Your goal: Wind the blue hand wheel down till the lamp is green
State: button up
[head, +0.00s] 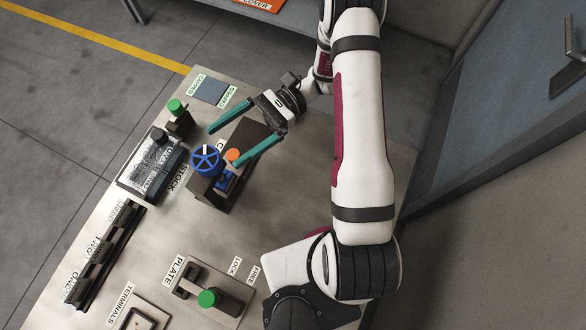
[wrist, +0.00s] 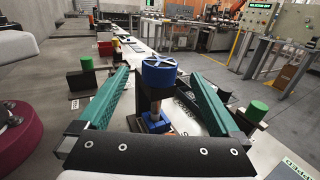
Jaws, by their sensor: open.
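The blue hand wheel (head: 206,160) has spokes and one white mark on its rim. It stands on a dark fixture with a blue part (head: 225,181) below it. In the wrist view the wheel (wrist: 159,70) shows upright on its post, ahead and between my fingers. My gripper (head: 222,148) is open and empty, its teal fingers spread wide on either side of the line to the wheel. An orange round cap (head: 232,155) sits beside the wheel, close to one fingertip; whether it is the lamp I cannot tell. Touching between finger and cap cannot be made out.
A green-capped post (head: 176,106) and a clear-lidded stock box (head: 151,165) stand beyond the wheel. A plate fixture with a green cap (head: 207,298) is near the front. Slotted dark racks (head: 104,253) line the left edge. Bare tabletop lies between wheel and plate.

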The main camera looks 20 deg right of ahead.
jog(key=v, duration=0.7)
jog(key=s+a+r+n+g+h, duration=0.1)
jog(key=s+a+r+n+h, duration=0.1)
jog(key=s+r+n+h, duration=0.45)
jog(key=s+d+r+n+t+h, duration=0.2)
jog(key=s+t+h, duration=0.4)
jog(key=s+h, duration=0.3)
jog(key=shift+s+r, duration=0.55)
jog(key=shift+s, duration=0.4)
